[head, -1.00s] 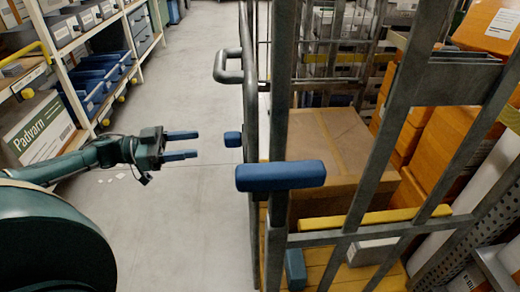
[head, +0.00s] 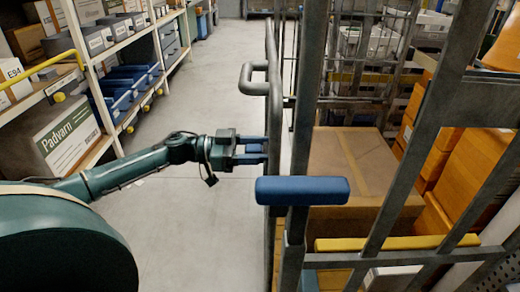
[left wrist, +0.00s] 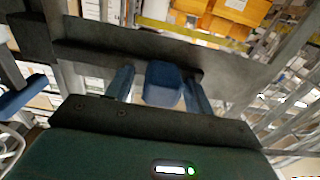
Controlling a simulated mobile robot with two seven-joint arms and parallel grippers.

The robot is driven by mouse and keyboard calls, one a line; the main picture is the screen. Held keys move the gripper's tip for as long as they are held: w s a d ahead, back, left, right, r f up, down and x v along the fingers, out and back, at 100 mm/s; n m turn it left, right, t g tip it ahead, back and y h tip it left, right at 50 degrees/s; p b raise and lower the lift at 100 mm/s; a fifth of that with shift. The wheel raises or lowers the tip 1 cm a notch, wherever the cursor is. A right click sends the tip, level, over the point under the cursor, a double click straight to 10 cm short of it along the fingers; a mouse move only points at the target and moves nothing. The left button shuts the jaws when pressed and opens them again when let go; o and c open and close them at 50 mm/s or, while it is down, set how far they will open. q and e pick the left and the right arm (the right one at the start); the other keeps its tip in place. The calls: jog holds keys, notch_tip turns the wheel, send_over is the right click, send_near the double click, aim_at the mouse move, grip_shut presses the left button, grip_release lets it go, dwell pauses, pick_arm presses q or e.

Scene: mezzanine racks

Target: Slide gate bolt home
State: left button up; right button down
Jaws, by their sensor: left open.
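A blue knob (left wrist: 163,82), which looks like the gate bolt's handle, sits on the grey metal gate in the left wrist view. My left gripper (head: 262,149) is open at the gate's upright post. In the left wrist view the fingers of my left gripper (left wrist: 160,92) stand on either side of the knob, with a small gap visible on the left; contact on the right is unclear. In the head view the fingers largely hide the knob. A blue bar (head: 302,190) is fixed across the gate posts nearer to me. My right gripper is out of view.
A cardboard box (head: 345,165) stands inside the cage behind the bars, with orange boxes (head: 465,175) to the right. A bent grey rail (head: 258,78) juts from the gate above my gripper. Shelving (head: 95,90) lines the left; the aisle floor (head: 190,230) is clear.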

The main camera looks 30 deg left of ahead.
pick_arm(q)
jog(key=shift+w+d, duration=0.1)
jog(key=shift+d, duration=0.05)
jog(key=shift+c, duration=0.2)
grip_shut()
dwell(0.3)
